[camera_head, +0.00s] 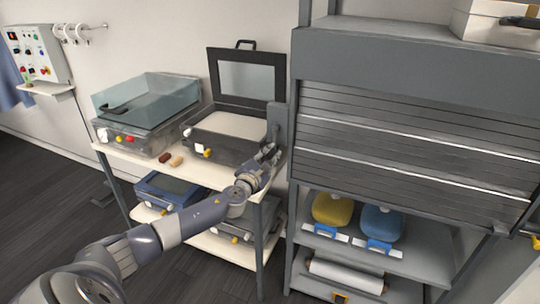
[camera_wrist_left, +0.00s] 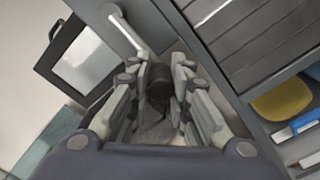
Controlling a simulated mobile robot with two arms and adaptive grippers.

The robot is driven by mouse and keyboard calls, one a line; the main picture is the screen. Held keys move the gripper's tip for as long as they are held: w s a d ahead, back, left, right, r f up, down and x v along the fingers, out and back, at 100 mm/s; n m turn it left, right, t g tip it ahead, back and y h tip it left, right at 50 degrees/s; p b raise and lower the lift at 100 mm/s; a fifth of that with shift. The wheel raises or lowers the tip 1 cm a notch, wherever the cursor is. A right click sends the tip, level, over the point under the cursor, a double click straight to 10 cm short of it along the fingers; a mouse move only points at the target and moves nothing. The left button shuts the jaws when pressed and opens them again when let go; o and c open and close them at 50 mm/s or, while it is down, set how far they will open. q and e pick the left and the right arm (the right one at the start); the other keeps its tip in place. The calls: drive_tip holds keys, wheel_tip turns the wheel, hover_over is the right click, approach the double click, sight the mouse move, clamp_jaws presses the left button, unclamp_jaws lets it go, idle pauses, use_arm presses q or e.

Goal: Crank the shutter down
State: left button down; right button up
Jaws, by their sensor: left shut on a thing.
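The grey slatted shutter (camera_head: 400,140) hangs partway down the front of the shelf rack, with its lower edge above a shelf that stays open. It also shows at the top right of the left wrist view (camera_wrist_left: 265,40). The crank is on the rack's left side; its pale arm (camera_wrist_left: 127,30) runs down to a dark cylindrical handle (camera_wrist_left: 158,82). My left gripper (camera_head: 270,153) is shut on this handle, with a finger on each side of it in the left wrist view (camera_wrist_left: 160,90). The fingers hide part of the handle. My right gripper is not in view.
A yellow container (camera_head: 332,208) and a blue container (camera_head: 381,223) stand on the shelf below the shutter. A white table (camera_head: 200,172) left of the rack holds a clear-lidded box (camera_head: 145,105) and an open-lidded device (camera_head: 225,130), close to my left arm.

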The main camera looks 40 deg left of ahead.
use_arm(q)
drive_tip(key=c, duration=1.4)
unclamp_jaws()
drive_tip(key=shift+a, duration=0.1)
drive_tip(key=shift+s+d, duration=0.2)
drive_tip(key=shift+s, duration=0.35)
drive_tip(key=v, duration=1.1)
drive_tip(key=shift+f, duration=0.15)
